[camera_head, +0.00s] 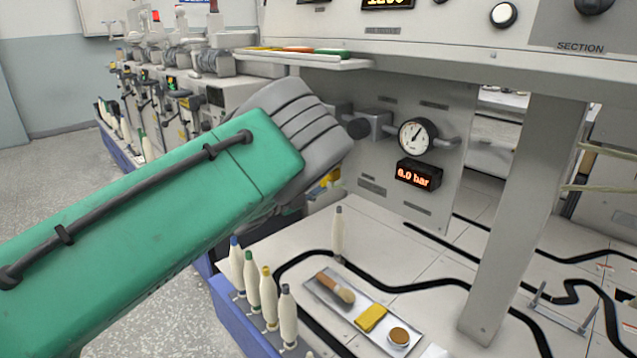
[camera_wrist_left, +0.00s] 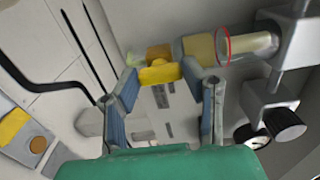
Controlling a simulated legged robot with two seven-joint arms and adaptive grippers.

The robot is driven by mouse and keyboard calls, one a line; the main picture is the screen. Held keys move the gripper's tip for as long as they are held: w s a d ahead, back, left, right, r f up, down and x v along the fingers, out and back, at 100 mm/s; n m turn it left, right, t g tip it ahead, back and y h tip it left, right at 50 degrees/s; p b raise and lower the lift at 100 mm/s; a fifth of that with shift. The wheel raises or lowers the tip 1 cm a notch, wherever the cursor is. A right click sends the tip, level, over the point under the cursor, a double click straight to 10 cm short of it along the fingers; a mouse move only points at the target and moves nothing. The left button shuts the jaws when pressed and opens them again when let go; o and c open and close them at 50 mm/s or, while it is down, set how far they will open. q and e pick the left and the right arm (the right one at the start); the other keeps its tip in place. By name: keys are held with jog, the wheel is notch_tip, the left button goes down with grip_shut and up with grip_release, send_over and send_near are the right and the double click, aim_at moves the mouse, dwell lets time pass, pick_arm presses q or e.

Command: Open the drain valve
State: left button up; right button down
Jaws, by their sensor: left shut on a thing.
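The drain valve shows in the left wrist view as a yellow handle (camera_wrist_left: 160,73) below an orange-brown fitting (camera_wrist_left: 159,52) at the end of a clear bowl (camera_wrist_left: 205,47) with pale yellow contents and a red ring. My left gripper (camera_wrist_left: 162,80) is shut on the yellow handle, with a blue-grey finger at each side. In the head view, my green left arm and grey wrist hide the fingers and most of the valve; a small yellow part (camera_head: 333,176) shows below the wrist. How far the handle is turned cannot be told. My right gripper is out of view.
A dial gauge (camera_head: 418,135) and a red display (camera_head: 418,176), seemingly reading 6.0 bar, are on the panel (camera_head: 450,110). Several bobbins (camera_head: 288,318) stand at the front deck edge, and another (camera_head: 338,235) behind. A tray (camera_head: 322,298) holds a brush, yellow cloth and tin.

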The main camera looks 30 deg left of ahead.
pick_arm(q)
jog(key=shift+d+f, duration=0.25)
jog(key=shift+f, duration=0.1)
jog(key=o, duration=1.2)
jog(key=shift+s, duration=0.1)
jog(key=shift+c, duration=0.2)
jog(key=shift+r, duration=0.1)
jog(key=shift+r, duration=0.1)
jog(key=shift+s+a, duration=0.15)
jog(key=shift+s, duration=0.1)
jog(key=v, duration=1.1)
jog(key=shift+s, duration=0.1)
